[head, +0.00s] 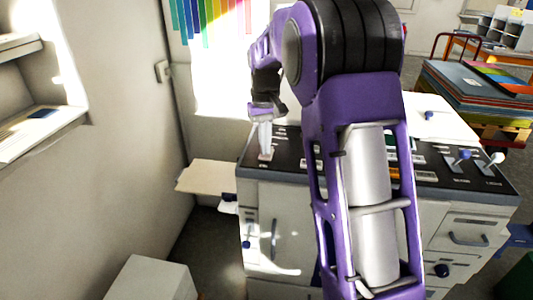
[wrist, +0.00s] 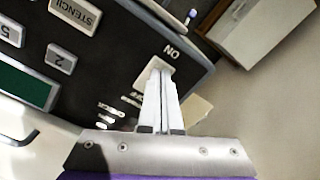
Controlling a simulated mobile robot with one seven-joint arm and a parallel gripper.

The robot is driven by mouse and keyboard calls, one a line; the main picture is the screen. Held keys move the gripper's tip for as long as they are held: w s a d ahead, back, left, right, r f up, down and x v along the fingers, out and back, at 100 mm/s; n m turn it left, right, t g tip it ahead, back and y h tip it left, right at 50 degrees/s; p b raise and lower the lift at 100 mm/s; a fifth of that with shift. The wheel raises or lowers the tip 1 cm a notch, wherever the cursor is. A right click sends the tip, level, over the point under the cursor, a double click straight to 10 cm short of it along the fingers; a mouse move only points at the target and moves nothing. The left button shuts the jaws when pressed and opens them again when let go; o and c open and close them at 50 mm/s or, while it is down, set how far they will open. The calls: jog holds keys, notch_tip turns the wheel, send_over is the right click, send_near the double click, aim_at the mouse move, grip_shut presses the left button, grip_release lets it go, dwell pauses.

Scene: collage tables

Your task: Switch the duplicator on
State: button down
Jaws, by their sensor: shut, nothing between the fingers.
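The duplicator (head: 290,210) is a grey cabinet with a black control panel on top, below and behind my arm. In the wrist view its black panel (wrist: 100,60) carries a pale switch (wrist: 167,63) beside the letters ON. A partly covered label, perhaps OFF, shows at the switch's other side. My gripper (wrist: 158,72) is shut and empty, its fingertips over the switch. I cannot tell whether they touch it, and they hide part of it, so its position is unclear. In the head view my gripper (head: 265,153) points down at the panel's left end.
Grey buttons (wrist: 75,14), one marked STENCIL, and a green display (wrist: 25,85) are on the panel. Levers with blue and white knobs (head: 495,158) stand at its right end. A pale side tray (head: 205,176) juts out left, near the wall. A pale box (head: 150,280) stands in front.

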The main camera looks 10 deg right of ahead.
jog(key=shift+f, duration=0.6)
notch_tip(320, 180, up, 7)
jog(key=p, duration=0.6)
dwell(0.4)
dwell(0.3)
